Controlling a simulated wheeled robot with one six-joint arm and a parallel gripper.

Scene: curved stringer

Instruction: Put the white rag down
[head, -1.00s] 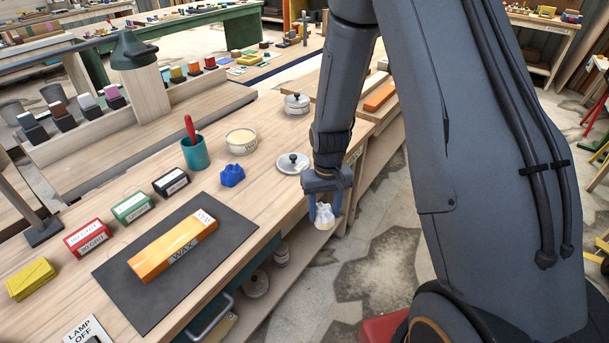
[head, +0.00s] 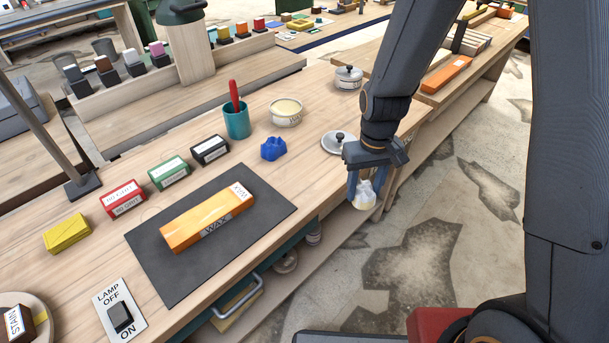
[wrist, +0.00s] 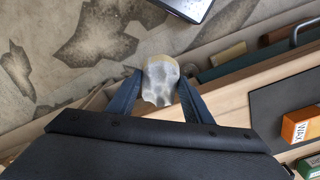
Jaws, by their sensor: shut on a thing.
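The white rag (head: 364,197), crumpled and slightly yellowish at its end, hangs between the fingers of my gripper (head: 366,186). My gripper is shut on it. In the head view it is held out at the bench's front edge, near the round metal lid (head: 338,143). In the wrist view the rag (wrist: 160,82) sits between the two blue fingers of my gripper (wrist: 160,75), over the floor and the bench's front side. The rag appears clear of the bench top. A crumpled blue rag (head: 273,149) lies on the bench to the left.
An orange wax block (head: 205,217) lies on a dark mat (head: 165,280). Behind are a teal cup (head: 237,122), an open tub (head: 286,112) and a lidded pot (head: 348,78). Boxes (head: 123,199) line the left. Bare wood (head: 300,185) shows right of the mat.

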